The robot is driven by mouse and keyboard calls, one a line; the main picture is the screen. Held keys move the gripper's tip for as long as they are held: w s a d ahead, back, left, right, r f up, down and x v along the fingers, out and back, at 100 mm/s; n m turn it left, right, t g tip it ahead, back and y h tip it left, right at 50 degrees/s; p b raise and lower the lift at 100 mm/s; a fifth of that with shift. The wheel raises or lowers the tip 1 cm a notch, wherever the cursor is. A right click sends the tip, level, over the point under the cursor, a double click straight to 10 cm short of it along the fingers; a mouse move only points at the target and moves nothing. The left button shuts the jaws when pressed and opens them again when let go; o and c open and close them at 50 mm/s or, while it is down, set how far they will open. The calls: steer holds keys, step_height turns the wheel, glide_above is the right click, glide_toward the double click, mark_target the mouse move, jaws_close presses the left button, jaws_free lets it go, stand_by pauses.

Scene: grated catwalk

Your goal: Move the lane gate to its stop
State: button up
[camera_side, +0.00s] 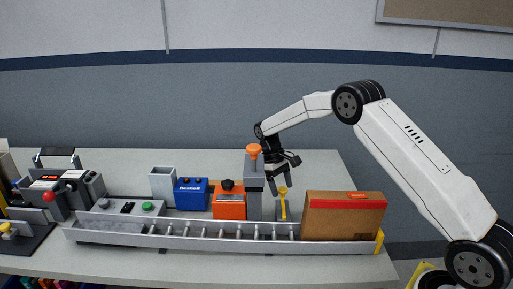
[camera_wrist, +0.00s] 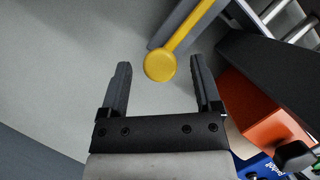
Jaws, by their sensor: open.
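The lane gate appears to be the yellow arm with a round knob (camera_side: 283,204), beside the roller conveyor (camera_side: 190,243) and just left of a cardboard box. In the wrist view its yellow knob (camera_wrist: 160,66) shows just beyond and between my fingertips, with the yellow bar running up and right along a grey strip. My gripper (camera_side: 279,181) points down just above the knob. In the wrist view my gripper (camera_wrist: 160,67) is open, its fingers apart and nothing clasped. I cannot tell which part serves as the gate's stop.
The cardboard box (camera_side: 343,217) stands at the conveyor's right end, by a yellow end piece (camera_side: 379,241). A grey post with an orange knob (camera_side: 253,149) stands close left of my gripper. Orange (camera_side: 229,204) and blue (camera_side: 190,194) boxes stand further left. The table behind is clear.

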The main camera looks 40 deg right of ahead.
mark_target(282, 203)
jaws_close()
steer(key=shift+s+a, duration=1.3)
steer(key=shift+a, duration=0.05)
jaws_free()
steer(key=shift+r, duration=0.1)
steer(key=v, duration=0.7)
steer(key=shift+w+r, duration=0.2)
steer(key=shift+r, duration=0.05)
